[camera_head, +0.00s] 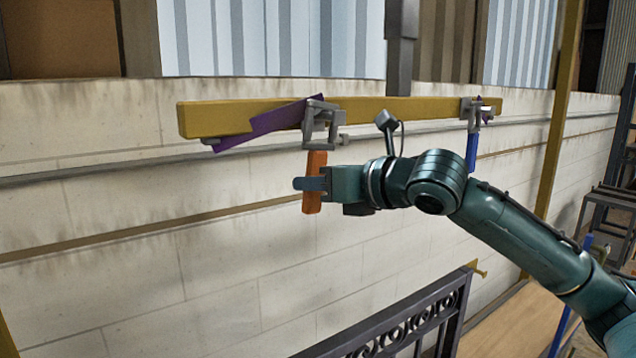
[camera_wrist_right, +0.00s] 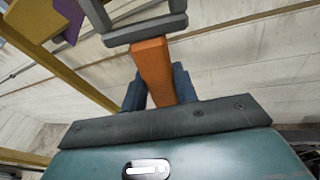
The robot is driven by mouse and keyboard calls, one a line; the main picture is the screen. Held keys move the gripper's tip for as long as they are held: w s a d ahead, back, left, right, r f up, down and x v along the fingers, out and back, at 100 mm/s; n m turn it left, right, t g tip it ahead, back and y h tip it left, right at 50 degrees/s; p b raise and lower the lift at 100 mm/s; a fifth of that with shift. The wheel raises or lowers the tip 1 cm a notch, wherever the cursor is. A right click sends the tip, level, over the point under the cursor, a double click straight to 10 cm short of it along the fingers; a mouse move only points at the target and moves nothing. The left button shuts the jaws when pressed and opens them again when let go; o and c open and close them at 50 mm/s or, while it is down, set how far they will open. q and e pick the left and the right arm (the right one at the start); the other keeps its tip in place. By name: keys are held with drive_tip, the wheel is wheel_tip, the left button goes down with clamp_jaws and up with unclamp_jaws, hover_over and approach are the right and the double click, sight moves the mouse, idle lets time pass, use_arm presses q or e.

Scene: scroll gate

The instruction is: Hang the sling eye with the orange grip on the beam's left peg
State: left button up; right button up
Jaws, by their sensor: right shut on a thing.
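My right gripper (camera_head: 312,184) is shut on the orange grip (camera_head: 313,163), which hangs nearly upright below a grey sling eye (camera_head: 321,118). The wrist view also shows the orange grip (camera_wrist_right: 152,68) between the fingers, with the grey eye (camera_wrist_right: 146,32) above it. The eye is at the front of the yellow beam (camera_head: 380,107), left of its middle, beside a slanted purple piece (camera_head: 275,121). The left peg is not clearly visible, and I cannot tell whether the eye is around it. My left gripper is out of view.
A grey eye (camera_head: 477,111) with a blue grip (camera_head: 471,152) is at the beam's right end. A grey column (camera_head: 402,50) stands above the beam. A pale block wall (camera_head: 130,230) is behind. A dark ornate gate (camera_head: 400,325) stands below, and a yellow post (camera_head: 557,120) at right.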

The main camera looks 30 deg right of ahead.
drive_tip(key=o, duration=1.1)
drive_tip(key=shift+o, duration=0.7)
drive_tip(key=shift+o, duration=0.8)
drive_tip(key=shift+f, duration=0.1)
